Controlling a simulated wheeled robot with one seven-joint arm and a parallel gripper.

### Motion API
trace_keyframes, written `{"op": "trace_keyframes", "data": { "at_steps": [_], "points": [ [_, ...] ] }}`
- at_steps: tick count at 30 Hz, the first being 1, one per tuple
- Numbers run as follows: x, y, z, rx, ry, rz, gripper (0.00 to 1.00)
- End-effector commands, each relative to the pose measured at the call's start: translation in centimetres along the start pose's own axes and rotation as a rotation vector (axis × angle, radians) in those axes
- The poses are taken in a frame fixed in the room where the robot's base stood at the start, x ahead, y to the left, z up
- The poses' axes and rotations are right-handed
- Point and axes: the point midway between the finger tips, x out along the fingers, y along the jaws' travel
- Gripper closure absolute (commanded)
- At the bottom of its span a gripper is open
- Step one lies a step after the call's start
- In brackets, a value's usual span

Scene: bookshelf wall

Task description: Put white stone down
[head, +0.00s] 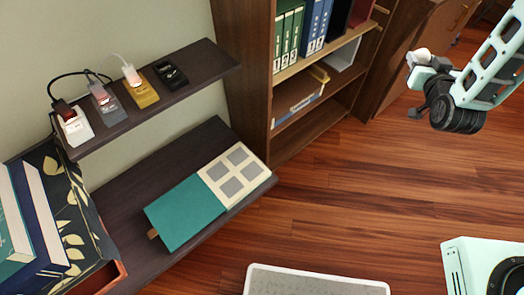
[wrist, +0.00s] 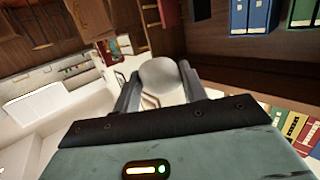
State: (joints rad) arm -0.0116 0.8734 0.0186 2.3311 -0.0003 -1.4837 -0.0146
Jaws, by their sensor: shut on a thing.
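The white stone (wrist: 163,80) is a pale rounded lump between the two fingers of my gripper (wrist: 160,90) in the wrist view. The fingers are shut on it, one on each side. In the head view my gripper (head: 416,72) is at the upper right, held in the air in front of the bookcase and above the wood floor. The white stone (head: 422,54) shows there as a small pale shape at the gripper's end. No surface touches the stone from below in either view.
A dark wall shelf (head: 215,63) carries several small devices with cables. A lower shelf (head: 120,215) holds an open teal book (head: 187,212) and a patterned box (head: 85,225). A bookcase (head: 240,70) with binders (head: 290,32) stands behind. The wood floor (head: 350,190) is open at centre.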

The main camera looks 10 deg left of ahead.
Motion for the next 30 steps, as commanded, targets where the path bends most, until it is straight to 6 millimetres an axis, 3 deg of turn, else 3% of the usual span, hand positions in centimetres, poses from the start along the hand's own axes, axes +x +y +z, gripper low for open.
{"op": "trace_keyframes", "data": {
  "at_steps": [1, 7, 14, 23, 30],
  "points": [
    [0.8, -1.4, 3.1, -0.003, 0.005, -0.025, 0.85],
    [2.4, -9.1, 9.1, -0.023, 0.004, -0.154, 0.85],
    [2.2, -18.8, 14.9, -0.05, 0.004, -0.317, 0.85],
    [-0.9, -31.3, 22.8, -0.08, 0.004, -0.53, 0.85],
    [-5.4, -40.4, 29.2, -0.104, 0.002, -0.699, 0.85]
  ]
}}
